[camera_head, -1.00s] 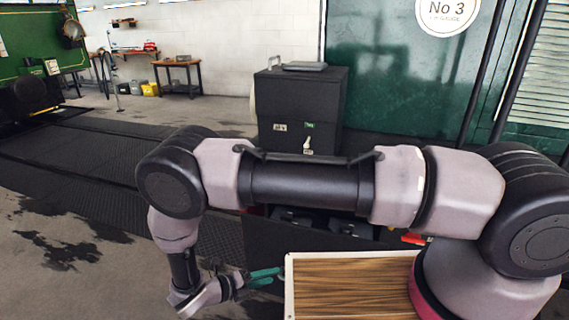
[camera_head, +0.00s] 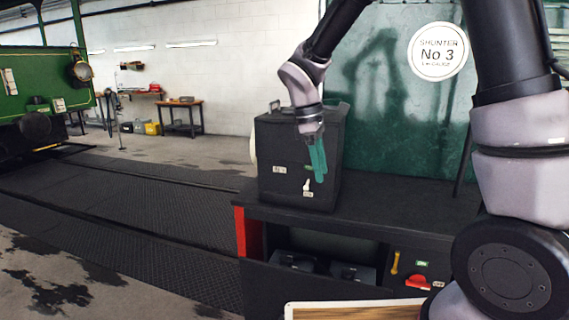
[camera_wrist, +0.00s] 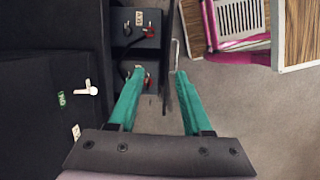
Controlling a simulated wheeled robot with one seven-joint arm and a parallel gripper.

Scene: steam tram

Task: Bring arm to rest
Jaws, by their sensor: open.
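My gripper (camera_head: 317,160) hangs with its green fingers pointing down in front of the black box (camera_head: 270,172) in the head view. In the wrist view my gripper (camera_wrist: 152,98) shows two green fingers spread apart with nothing between them. My arm rises from the lower right and arches over the top of the head view, its upper bend out of the picture. The black box also shows at the left of the wrist view (camera_wrist: 45,110), with a white lever (camera_wrist: 87,91) and a green label.
The box stands on a dark bench (camera_head: 400,212) with an open lower shelf holding black units (camera_head: 345,272). A red handle (camera_head: 418,282) and a yellow handle (camera_head: 395,263) sit on its front. A wood-topped tray (camera_head: 350,312) is at the bottom. Floor to the left is clear.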

